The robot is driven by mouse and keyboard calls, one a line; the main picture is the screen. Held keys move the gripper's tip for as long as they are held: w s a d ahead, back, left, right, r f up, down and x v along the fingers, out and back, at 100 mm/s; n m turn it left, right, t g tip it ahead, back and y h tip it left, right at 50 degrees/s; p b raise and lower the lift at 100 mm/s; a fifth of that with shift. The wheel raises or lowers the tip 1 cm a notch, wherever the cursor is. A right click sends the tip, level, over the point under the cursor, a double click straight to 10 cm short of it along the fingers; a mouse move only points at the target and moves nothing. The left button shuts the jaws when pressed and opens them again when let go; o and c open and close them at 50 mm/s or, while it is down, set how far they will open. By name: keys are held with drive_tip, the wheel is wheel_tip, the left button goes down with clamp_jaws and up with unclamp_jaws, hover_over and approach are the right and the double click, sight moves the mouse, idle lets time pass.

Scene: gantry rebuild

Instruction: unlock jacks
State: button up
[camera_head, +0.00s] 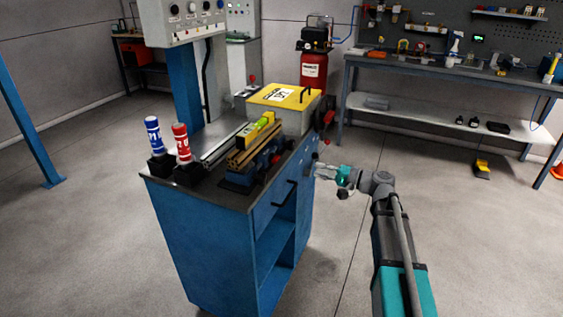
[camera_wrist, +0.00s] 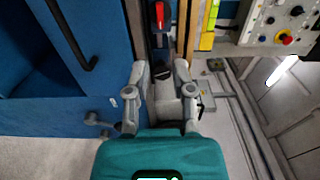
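I cannot tell for certain which parts are the jacks. A blue clamp-like device (camera_head: 257,168) with red parts sits on the blue cabinet's top beneath brown rails (camera_head: 246,153). A red handle (camera_wrist: 160,16) shows at the top centre of the wrist view. My gripper (camera_head: 316,170) is beside the cabinet's right side in the head view. In the wrist view my gripper (camera_wrist: 160,72) is open, its two fingers apart. A grey part (camera_wrist: 165,92) shows between them; I see no grip on it. The fingertips are too small to judge in the head view.
The blue cabinet (camera_head: 200,240) has black handles and an open shelf. A blue can (camera_head: 153,135) and a red can (camera_head: 181,142) stand on its left end. A yellow-topped box (camera_head: 283,95) stands at the back.

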sight(278, 160)
drive_tip(key=x, duration=1.3)
drive_tip(key=shift+w+a, duration=0.1)
drive_tip(key=shift+a, duration=0.25)
clamp_jaws()
drive_tip(key=shift+d+f, duration=0.1)
drive_tip(key=shift+d, duration=0.1)
drive_tip(key=shift+a, duration=0.1)
